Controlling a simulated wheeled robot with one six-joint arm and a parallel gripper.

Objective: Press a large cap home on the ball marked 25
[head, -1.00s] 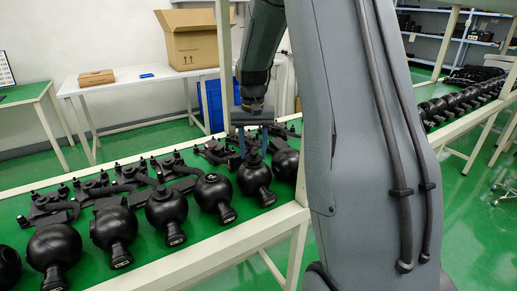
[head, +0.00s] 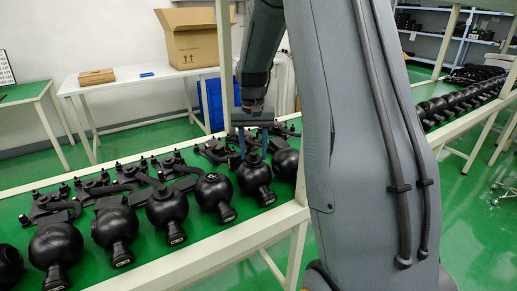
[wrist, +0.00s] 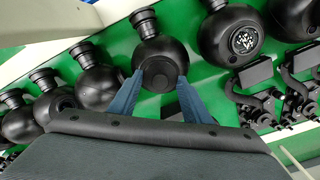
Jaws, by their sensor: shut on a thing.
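My gripper (head: 254,142) reaches down onto a black ball (head: 254,176) in the front row on the green bench. In the wrist view, its two blue fingers (wrist: 159,92) are shut on a large round black cap (wrist: 158,77). The cap lies against the face of that ball (wrist: 160,47); I cannot tell whether it is fully seated. The number on this ball is not readable, so I cannot confirm it is 25. The neighbouring ball (head: 213,190) has an open face with its inner parts showing, clear also in the wrist view (wrist: 235,37).
Several more black balls (head: 116,228) with necks stand in the row on the green bench (head: 150,250). Black bracket arms (head: 100,188) lie behind them. A pale post (head: 223,60) rises close to the gripper. A white table (head: 130,83) carries a cardboard box (head: 193,38).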

